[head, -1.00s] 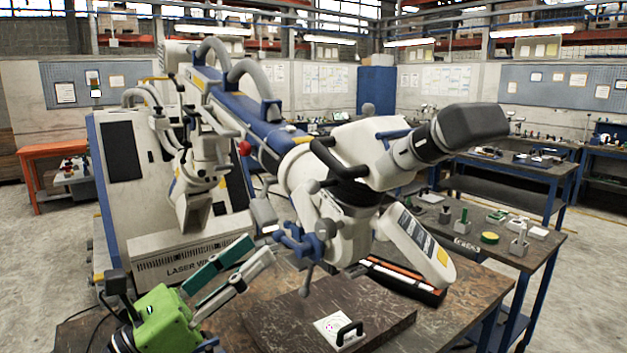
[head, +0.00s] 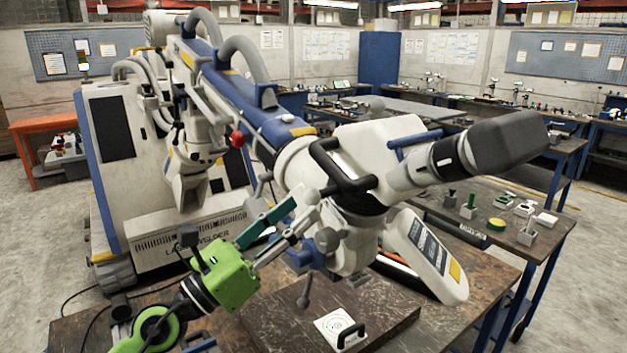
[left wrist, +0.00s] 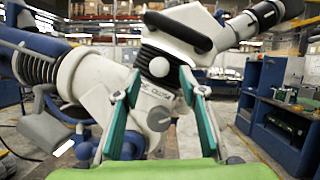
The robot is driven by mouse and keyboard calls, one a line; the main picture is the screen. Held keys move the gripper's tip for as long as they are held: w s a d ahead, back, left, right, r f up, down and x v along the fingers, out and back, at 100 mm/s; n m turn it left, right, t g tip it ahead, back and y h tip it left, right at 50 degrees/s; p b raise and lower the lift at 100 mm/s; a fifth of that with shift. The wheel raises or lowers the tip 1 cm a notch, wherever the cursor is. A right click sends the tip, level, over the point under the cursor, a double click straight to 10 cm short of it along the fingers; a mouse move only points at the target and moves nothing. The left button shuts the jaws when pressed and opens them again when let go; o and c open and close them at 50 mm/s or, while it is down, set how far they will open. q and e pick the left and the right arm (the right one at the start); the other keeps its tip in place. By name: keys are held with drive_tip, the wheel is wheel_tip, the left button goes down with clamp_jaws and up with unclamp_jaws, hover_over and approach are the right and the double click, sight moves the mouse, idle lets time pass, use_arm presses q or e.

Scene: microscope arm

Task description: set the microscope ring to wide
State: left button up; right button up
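The microscope (head: 375,150) is a white head with dark eyepieces, carried on a blue and white arm. Below its black collar is a white lower body with a grey knob; the lower body also shows in the left wrist view (left wrist: 152,92), with small dark lettering. I cannot make out the ring's setting or the word wide. My left gripper (head: 301,207), green with teal finger pads, is at the left side of this lower body. In the left wrist view its fingers (left wrist: 159,80) are apart, one on each side of the lettered part; contact cannot be told. My right gripper is out of view.
A dark board (head: 285,328) with a white target plate (head: 340,326) and black handle lies on the table below. Blue clamp knobs (head: 305,258) hang close under my left gripper. A side table (head: 470,228) with small tools stands at the right.

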sight(313, 197)
use_arm(q)
drive_tip(key=p+x, duration=0.1)
drive_tip(key=x, duration=0.3)
drive_tip(key=shift+w+r, duration=0.1)
drive_tip(key=shift+r, duration=0.05)
drive_tip(key=shift+w+d, duration=0.1)
drive_tip(key=shift+d, duration=0.15)
drive_tip(key=shift+w+d, duration=0.15)
clamp_jaws()
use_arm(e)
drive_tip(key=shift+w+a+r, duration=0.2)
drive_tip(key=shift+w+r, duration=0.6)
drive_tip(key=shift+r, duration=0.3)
